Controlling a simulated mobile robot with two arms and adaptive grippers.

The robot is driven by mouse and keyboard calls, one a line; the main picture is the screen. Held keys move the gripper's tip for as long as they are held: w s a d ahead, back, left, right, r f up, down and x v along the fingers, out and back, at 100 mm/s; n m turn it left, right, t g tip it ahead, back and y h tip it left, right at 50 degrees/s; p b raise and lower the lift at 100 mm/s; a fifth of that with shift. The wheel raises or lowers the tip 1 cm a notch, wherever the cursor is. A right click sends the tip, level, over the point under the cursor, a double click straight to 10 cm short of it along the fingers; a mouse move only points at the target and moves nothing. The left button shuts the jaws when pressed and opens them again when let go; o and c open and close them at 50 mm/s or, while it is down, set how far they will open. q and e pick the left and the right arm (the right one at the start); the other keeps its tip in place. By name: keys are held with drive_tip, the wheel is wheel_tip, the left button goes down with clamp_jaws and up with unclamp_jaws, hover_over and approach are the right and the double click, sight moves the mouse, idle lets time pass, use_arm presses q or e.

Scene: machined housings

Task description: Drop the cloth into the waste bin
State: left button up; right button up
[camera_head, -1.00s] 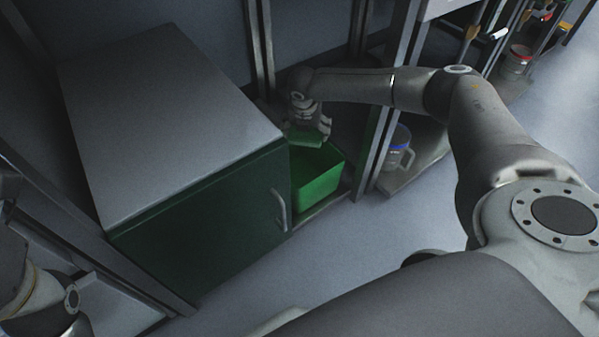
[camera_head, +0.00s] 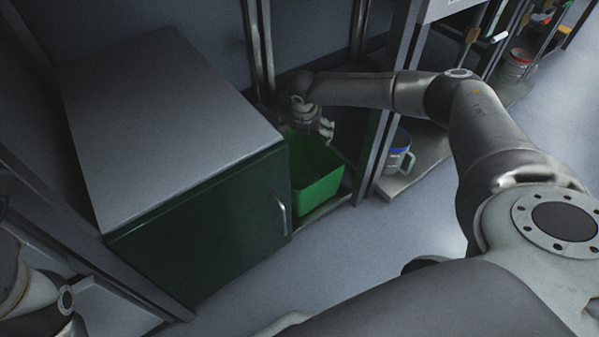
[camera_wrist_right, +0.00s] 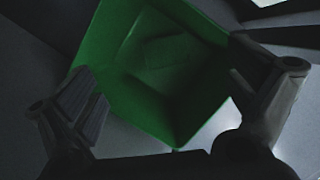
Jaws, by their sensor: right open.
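The green waste bin (camera_head: 318,188) stands open on a low shelf, right beside the green cabinet. My right gripper (camera_head: 314,128) is above the bin, open and empty, pointing down. In the right wrist view its two fingers are spread on either side of the bin (camera_wrist_right: 103,48). A dim green shape on the bin's floor looks like the cloth (camera_wrist_right: 170,55); its green is close to the bin's, so its edges are hard to make out. In the head view I cannot make out the cloth. Only a part of my left arm shows at lower left; its gripper is out of view.
The dark green cabinet (camera_head: 200,235) with a grey top (camera_head: 160,120) and a handle stands left of the bin. A rack post (camera_head: 378,150) rises right of the bin, with a clear jug (camera_head: 398,158) behind it. The floor in front is clear.

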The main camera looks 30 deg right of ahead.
drive_tip(key=v, duration=1.1)
drive_tip(key=shift+r, duration=0.4)
drive_tip(key=shift+s+a, duration=0.1)
